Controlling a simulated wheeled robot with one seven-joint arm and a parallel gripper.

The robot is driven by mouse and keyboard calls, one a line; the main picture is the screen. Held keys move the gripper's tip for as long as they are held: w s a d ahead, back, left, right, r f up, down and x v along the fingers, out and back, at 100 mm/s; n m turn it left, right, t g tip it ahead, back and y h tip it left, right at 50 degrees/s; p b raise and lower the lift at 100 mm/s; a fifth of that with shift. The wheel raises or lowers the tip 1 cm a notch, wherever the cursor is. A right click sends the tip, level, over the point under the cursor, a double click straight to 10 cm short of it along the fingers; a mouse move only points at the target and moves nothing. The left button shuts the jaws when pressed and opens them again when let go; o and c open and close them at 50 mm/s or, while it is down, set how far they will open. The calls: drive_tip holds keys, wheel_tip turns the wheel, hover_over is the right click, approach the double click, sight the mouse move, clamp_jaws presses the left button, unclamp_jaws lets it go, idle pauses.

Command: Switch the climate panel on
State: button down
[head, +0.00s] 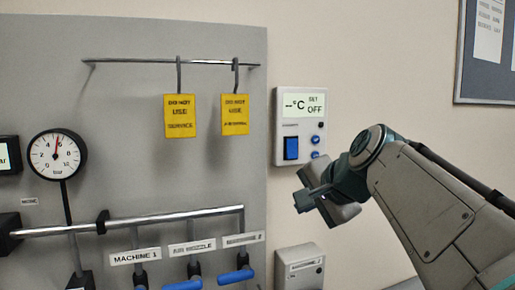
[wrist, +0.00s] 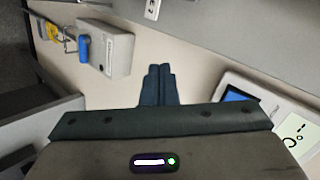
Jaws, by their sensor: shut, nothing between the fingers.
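The climate panel (head: 300,125) is a white box on the beige wall. Its display reads "--°C SET OFF". Below the display are a blue rectangular switch (head: 291,148) and two small round blue buttons (head: 316,147). My gripper (head: 300,202) is below the panel and apart from it in the head view, with its fingers closed together and empty. In the wrist view the shut fingers (wrist: 158,84) point at bare wall. The panel (wrist: 265,110) shows at the right there, partly hidden by my gripper body, with part of the blue switch (wrist: 236,95) visible.
Wall between is clear.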

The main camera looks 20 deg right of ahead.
sight(292, 157)
drive_tip(key=d+r+m+t, duration=0.2)
drive_tip(key=d+r+m, duration=0.2)
drive_tip(key=r, duration=0.7)
drive_tip(key=shift+s+d+r+t+h, duration=0.3)
drive_tip(key=shift+s+d+r+h, duration=0.1)
drive_tip(key=shift+d, duration=0.15)
drive_tip(key=shift+f, duration=0.1)
drive_tip(key=p+x, duration=0.1)
drive_tip(key=x, duration=0.3)
drive_tip(key=p+x, duration=0.1)
drive_tip(key=x, duration=0.4)
drive_tip(key=r+p+x, duration=0.1)
drive_tip(key=x, duration=0.4)
drive_tip(key=shift+w+r, duration=0.1)
drive_tip(key=shift+w, duration=0.1)
drive_tip(key=shift+a, duration=0.1)
